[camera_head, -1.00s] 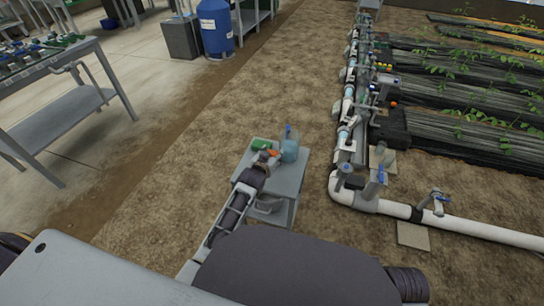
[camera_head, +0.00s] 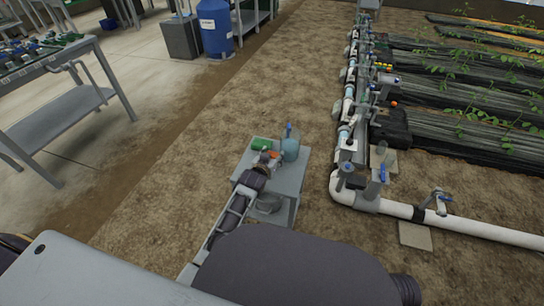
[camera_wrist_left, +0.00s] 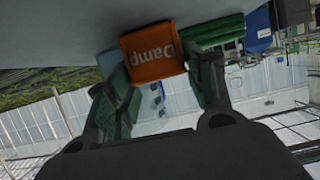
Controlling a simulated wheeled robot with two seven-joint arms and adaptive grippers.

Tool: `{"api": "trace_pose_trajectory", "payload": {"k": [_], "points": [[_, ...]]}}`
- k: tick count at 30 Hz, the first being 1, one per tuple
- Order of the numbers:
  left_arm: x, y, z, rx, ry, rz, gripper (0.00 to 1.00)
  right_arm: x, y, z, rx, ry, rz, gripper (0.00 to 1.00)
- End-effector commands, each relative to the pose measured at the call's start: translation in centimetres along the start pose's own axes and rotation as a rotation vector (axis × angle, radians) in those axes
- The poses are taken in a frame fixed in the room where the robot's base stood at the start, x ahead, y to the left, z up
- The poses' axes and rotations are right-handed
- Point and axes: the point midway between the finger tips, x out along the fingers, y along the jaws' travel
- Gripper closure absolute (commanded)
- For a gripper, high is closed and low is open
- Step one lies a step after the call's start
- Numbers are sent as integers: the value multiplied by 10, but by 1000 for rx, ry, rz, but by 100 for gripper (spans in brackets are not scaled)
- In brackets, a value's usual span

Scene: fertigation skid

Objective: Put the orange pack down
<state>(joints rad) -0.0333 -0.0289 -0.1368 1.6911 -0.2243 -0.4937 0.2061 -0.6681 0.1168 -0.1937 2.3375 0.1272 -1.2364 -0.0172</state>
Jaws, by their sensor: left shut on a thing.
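The orange pack (camera_head: 275,155), marked "Damp", shows at the upper middle of the left wrist view (camera_wrist_left: 152,56). My left gripper (camera_head: 270,159) is shut on it, with green-padded fingers either side of the pack in the wrist view (camera_wrist_left: 160,80). In the head view the gripper and pack are over the small grey cart (camera_head: 288,184). The pack is close to the grey surface that fills the top of the wrist view; I cannot tell whether they touch. My right gripper is not in view.
A green pack (camera_head: 261,144) lies at the cart's back left corner, just beside the orange pack. A translucent blue bottle (camera_head: 290,146) stands to the right of the gripper. White pipework (camera_head: 350,190) runs along the ground farther right. The soil left of the cart is clear.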

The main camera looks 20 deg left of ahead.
Motion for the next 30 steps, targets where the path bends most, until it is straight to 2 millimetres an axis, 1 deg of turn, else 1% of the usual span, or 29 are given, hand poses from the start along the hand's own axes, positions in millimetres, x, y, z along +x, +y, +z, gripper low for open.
{"api": "trace_pose_trajectory", "payload": {"k": [3, 4, 6, 16, 20, 26, 30], "points": [[1, 0, 2, 0, 0, 0, 72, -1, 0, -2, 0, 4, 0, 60], [1, 0, 2, 0, 0, 0, 46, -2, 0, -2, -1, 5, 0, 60], [1, 0, 2, 0, 0, 0, 38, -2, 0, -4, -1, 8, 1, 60], [1, 0, 2, 0, 0, 0, 38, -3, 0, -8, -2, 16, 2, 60], [0, 0, -1, 0, 0, 0, 38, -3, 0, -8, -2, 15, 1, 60], [-10, 0, -1, 0, -1, 0, 38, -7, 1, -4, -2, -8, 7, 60], [-22, 0, -1, 0, -1, 0, 38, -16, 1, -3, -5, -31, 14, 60]]}}
